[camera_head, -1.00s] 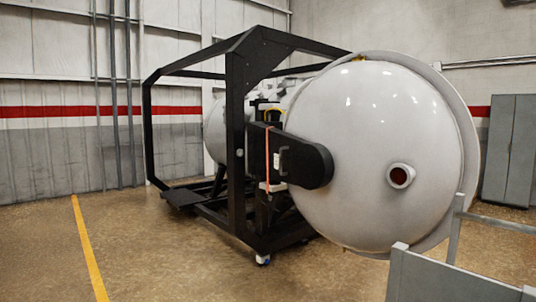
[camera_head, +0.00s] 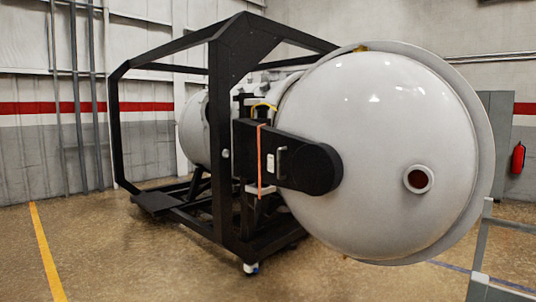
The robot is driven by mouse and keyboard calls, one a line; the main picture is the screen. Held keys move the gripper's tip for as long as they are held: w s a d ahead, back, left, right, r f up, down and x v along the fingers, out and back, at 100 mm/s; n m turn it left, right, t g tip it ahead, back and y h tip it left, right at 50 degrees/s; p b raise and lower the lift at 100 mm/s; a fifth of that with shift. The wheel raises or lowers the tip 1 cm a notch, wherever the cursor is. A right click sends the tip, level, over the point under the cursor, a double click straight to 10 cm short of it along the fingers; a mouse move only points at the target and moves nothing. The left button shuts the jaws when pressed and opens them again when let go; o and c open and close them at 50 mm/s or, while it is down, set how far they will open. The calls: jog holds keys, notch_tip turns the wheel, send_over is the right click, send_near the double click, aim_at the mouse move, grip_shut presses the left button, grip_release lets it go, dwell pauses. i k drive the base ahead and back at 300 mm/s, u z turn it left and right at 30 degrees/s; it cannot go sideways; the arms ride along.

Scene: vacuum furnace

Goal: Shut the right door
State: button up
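The right door (camera_head: 375,160) is a large, glossy, light grey dome with a rim (camera_head: 487,150) around its edge. It fills the right half of the view. A small round port (camera_head: 419,179) with a dark red centre sits low on its right side. A black hinge arm (camera_head: 310,165) with a handle (camera_head: 282,162) reaches across its left side. The furnace body behind the dome is mostly hidden, so I cannot tell how wide any gap at the rim is. My gripper is not in view.
A black frame (camera_head: 222,140) surrounds the furnace at left. A grey railing (camera_head: 480,250) stands at lower right. A grey cabinet (camera_head: 497,130) and a red fire extinguisher (camera_head: 518,158) are at the back right. The floor at front left is clear, with a yellow line (camera_head: 46,250).

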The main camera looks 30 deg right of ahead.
aim_at(341, 152)
jog(key=z, duration=0.55)
jog(key=i, duration=1.3)
jog(key=z, duration=0.45)
